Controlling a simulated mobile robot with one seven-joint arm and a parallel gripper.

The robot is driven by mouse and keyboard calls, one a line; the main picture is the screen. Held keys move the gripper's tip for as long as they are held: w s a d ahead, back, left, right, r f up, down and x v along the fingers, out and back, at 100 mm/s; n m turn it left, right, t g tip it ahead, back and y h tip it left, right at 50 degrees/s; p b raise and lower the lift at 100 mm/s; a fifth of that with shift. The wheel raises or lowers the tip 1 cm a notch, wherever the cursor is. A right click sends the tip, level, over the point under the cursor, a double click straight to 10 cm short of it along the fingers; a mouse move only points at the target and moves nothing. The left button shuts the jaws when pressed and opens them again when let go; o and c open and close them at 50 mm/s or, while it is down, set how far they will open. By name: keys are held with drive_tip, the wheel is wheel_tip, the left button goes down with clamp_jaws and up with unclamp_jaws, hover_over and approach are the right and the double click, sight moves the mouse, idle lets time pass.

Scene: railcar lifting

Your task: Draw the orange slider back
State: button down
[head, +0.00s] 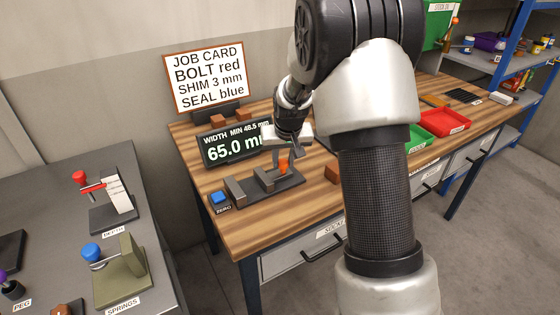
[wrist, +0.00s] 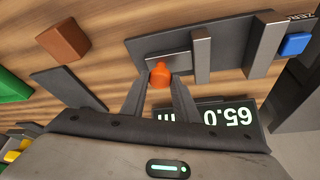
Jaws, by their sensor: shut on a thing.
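The orange slider knob (head: 283,166) stands on a grey sliding block of a dark width gauge (head: 291,184) on the wooden bench. In the wrist view the orange knob (wrist: 160,74) sits between my two fingertips. My gripper (wrist: 158,86) is shut on the knob from above. In the head view my gripper (head: 296,150) comes down at the knob, partly hidden by my arm. The display (head: 237,146) behind the gauge reads 65.0 mm, with "WIDTH MIN 48.5 mm" above, partly covered. Two upright grey jaws (wrist: 203,55) stand along the gauge beside the slider.
A blue ZERO button (head: 218,197) stands at the left end of the gauge. A brown block (head: 332,173) lies to the right of it. A job card (head: 205,76) stands behind. Red (head: 447,122) and green trays are farther right.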

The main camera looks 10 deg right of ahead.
drive_tip(key=c, duration=1.4)
unclamp_jaws()
drive_tip(key=shift+d, duration=0.35)
drive_tip(key=shift+a, duration=0.1)
drive_tip(key=shift+s+r, duration=0.1)
drive_tip(key=shift+r, duration=0.4)
drive_tip(key=p+v, duration=0.1)
drive_tip(key=v, duration=1.5)
drive_tip(key=shift+s+r, duration=0.15)
drive_tip(key=shift+s, duration=0.05)
drive_tip(key=shift+n+t, duration=0.4)
drive_tip(key=shift+t, duration=0.2)
drive_tip(key=s+r+p, duration=0.2)
drive_tip(key=s+r, duration=0.1)
drive_tip(key=s, duration=0.6)
drive_tip(key=s+a+r+p, duration=0.1)
drive_tip(key=s+r, duration=0.3)
drive_tip(key=s, duration=0.5)
drive_tip(key=s+a+r+p, duration=0.1)
drive_tip(key=s+r+p, duration=0.2)
drive_tip(key=s, duration=0.6)
drive_tip(key=shift+s+a+r+p, duration=0.25)
drive_tip(key=shift+r+p, duration=0.15)
drive_tip(key=shift+p, duration=0.2)
